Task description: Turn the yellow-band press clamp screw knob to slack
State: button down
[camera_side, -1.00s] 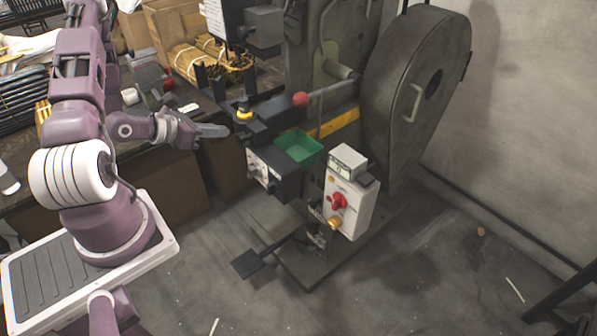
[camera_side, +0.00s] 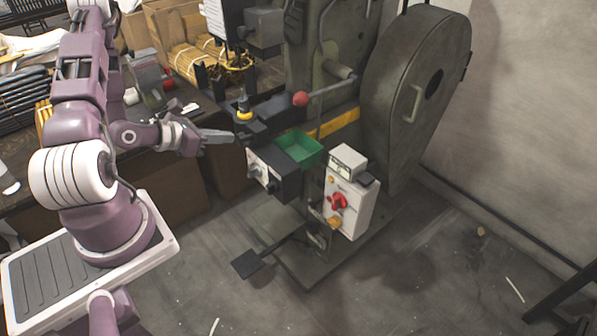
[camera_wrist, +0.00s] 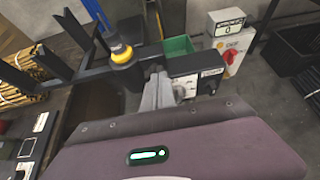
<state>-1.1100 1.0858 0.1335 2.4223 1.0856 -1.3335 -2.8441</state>
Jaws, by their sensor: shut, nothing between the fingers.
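The yellow-band press (camera_side: 335,123) is the large dark green machine with a big round wheel guard. A box with a pale front plate (camera_side: 258,166) and small dark knobs sticks out from its front; the plate also shows in the wrist view (camera_wrist: 208,80). I cannot tell which knob is the clamp screw knob. My gripper (camera_side: 232,136) is shut and empty, left of the box and a little above it, apart from it in the side view. In the wrist view the closed fingers (camera_wrist: 160,80) overlap the plate's left side and partly hide a pale round knob (camera_wrist: 184,90).
A black post with a yellow ring (camera_side: 244,108) stands just above my fingertips. A green tray (camera_side: 300,149) sits behind the box. A red-ball lever (camera_side: 300,99) is above. A control box with a red switch (camera_side: 350,203) stands right.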

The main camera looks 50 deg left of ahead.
jog(key=shift+w, duration=1.5)
jog(key=shift+a+f, duration=0.1)
jog(key=shift+f, duration=0.15)
jog(key=shift+a, duration=0.35)
jog(key=s+r, duration=0.1)
jog(key=s, duration=0.5)
jog(key=shift+a, duration=0.35)
